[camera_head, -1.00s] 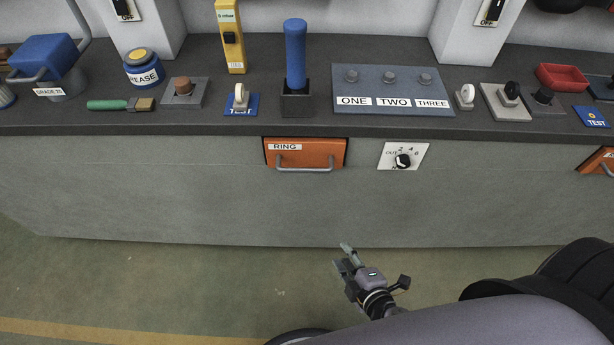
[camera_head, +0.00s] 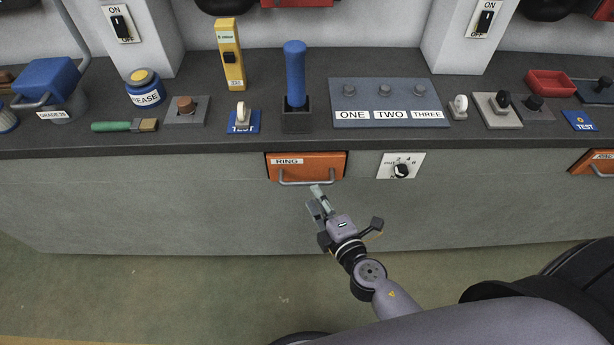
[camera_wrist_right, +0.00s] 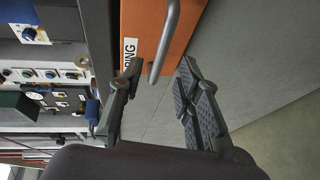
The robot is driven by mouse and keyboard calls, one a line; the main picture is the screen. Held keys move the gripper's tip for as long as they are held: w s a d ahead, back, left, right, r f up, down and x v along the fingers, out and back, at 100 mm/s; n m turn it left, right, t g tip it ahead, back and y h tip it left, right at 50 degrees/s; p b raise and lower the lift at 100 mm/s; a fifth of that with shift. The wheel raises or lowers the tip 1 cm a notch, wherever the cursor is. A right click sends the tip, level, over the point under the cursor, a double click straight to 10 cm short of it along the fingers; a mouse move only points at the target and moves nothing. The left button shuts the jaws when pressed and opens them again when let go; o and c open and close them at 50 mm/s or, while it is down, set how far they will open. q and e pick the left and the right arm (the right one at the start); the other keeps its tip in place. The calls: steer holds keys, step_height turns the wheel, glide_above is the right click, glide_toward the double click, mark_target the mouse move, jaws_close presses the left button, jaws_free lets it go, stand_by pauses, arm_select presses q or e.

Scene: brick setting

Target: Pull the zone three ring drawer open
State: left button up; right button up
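The orange ring drawer (camera_head: 330,163) sits in the front of the grey bench and looks shut. Its label reads RING. A grey bar handle (camera_head: 310,183) runs across its lower front. My right gripper (camera_head: 319,198) is just below the handle in the head view. In the right wrist view the gripper (camera_wrist_right: 160,78) is open, and the handle (camera_wrist_right: 165,42) reaches toward the gap between its fingers; I cannot tell if they touch. The drawer front (camera_wrist_right: 150,22) fills the top middle there. My left gripper is not in view.
The bench top (camera_head: 290,143) overhangs the drawer. A dial (camera_head: 401,170) is to the drawer's right, and another orange drawer (camera_head: 594,160) is at the far right. A blue handle (camera_head: 295,75) and a panel labelled ONE, TWO, THREE (camera_head: 388,97) stand above. The floor in front is clear.

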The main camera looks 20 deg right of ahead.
mark_target(307, 182)
steer(key=x, duration=0.6)
steer(key=shift+w+a+p, duration=0.1)
steer(key=shift+w+p, duration=0.2)
steer(key=shift+w, duration=0.05)
steer(key=shift+c, duration=0.5)
jaws_close()
steer(key=shift+f, duration=0.1)
